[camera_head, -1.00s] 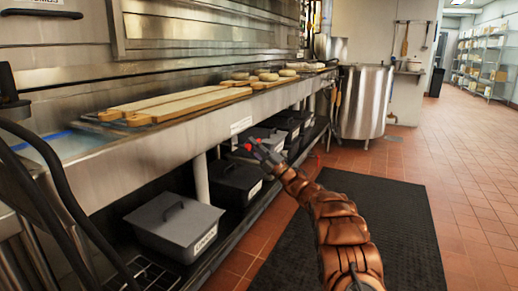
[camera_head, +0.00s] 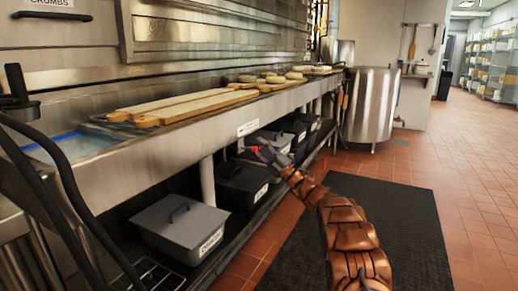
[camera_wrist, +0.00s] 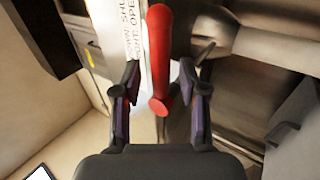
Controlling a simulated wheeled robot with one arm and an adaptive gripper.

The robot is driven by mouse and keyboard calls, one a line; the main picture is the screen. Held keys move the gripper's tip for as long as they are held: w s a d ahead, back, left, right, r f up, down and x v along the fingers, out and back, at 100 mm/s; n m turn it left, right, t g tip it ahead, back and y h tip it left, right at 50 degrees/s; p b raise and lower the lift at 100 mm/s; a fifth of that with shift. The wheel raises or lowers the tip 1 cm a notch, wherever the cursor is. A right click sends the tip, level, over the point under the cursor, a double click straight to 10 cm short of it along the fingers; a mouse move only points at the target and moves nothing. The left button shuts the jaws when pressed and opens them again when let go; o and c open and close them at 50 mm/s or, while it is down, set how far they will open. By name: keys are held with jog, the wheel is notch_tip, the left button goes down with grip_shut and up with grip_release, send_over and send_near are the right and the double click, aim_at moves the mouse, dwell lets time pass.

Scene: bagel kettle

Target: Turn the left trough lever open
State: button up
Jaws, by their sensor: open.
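The red lever (camera_wrist: 159,50) stands between the two fingers of my gripper (camera_wrist: 160,80) in the wrist view. The fingers are open, one on each side, with a visible gap to the lever. The lever's rounded lower end lies near the palm. In the head view my gripper (camera_head: 262,152) is at the front of the steel trough (camera_head: 130,170), just below a white label (camera_head: 247,128). The lever is too small there to tell apart from the gripper.
Wooden boards (camera_head: 175,107) and bagels (camera_head: 272,78) lie along the trough top. Lidded grey bins (camera_head: 180,225) stand on the shelf below. A steel kettle (camera_head: 372,105) stands beyond. A black mat (camera_head: 400,230) covers the floor on the right.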

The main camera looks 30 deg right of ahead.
jog(key=v, duration=1.2)
dwell(0.5)
